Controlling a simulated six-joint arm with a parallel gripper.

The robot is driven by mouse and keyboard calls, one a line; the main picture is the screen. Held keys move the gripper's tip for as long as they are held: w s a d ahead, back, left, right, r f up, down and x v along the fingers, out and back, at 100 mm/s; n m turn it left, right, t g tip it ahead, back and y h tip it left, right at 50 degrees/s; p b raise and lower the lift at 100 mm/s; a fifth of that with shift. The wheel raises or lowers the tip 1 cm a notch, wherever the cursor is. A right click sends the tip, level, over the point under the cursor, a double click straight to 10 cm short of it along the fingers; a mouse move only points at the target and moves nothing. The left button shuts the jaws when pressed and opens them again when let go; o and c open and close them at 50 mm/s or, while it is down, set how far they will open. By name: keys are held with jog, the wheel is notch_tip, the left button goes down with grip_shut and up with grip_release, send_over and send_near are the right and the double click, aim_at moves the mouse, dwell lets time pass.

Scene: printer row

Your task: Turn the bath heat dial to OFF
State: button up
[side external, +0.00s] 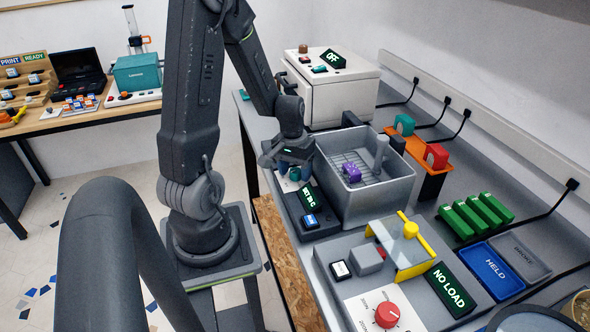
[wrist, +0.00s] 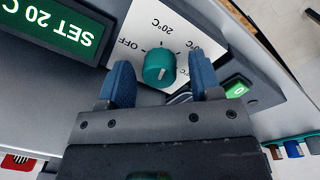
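The teal bath heat dial (wrist: 160,68) sits on a white label plate (wrist: 182,22) marked OFF, 20°C and a further temperature. A short white mark shows on the dial; I cannot tell surely which label it points to. The green display (wrist: 50,24) beside it reads SET 20 C. My gripper (wrist: 161,64) is open, one blue finger on either side of the dial with visible gaps. In the side external view my gripper (side external: 290,160) is over the bath's control panel, partly hiding the dial (side external: 295,174).
The grey bath basin (side external: 393,200) with a purple block (side external: 351,172) inside stands right beside the panel. A white oven-like box (side external: 331,92) showing OFF is behind. A station with a red dial (side external: 387,314) and a NO LOAD display (side external: 450,289) is in front.

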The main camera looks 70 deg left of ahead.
aim_at(293, 169)
jog(key=shift+r, duration=0.1)
notch_tip(293, 169, up, 14)
jog(key=shift+s+a+f, duration=0.2)
jog(key=shift+s+a, duration=0.1)
jog(key=shift+s, duration=0.05)
dwell(0.4)
jog(key=f+m, duration=0.1)
jog(key=f, duration=0.3)
jog(key=f+m, duration=0.1)
jog(key=f, duration=0.4)
jog(key=f+m, duration=0.1)
jog(key=f, duration=0.3)
jog(key=shift+w+d+f+m, duration=0.3)
jog(key=shift+w+f, duration=0.05)
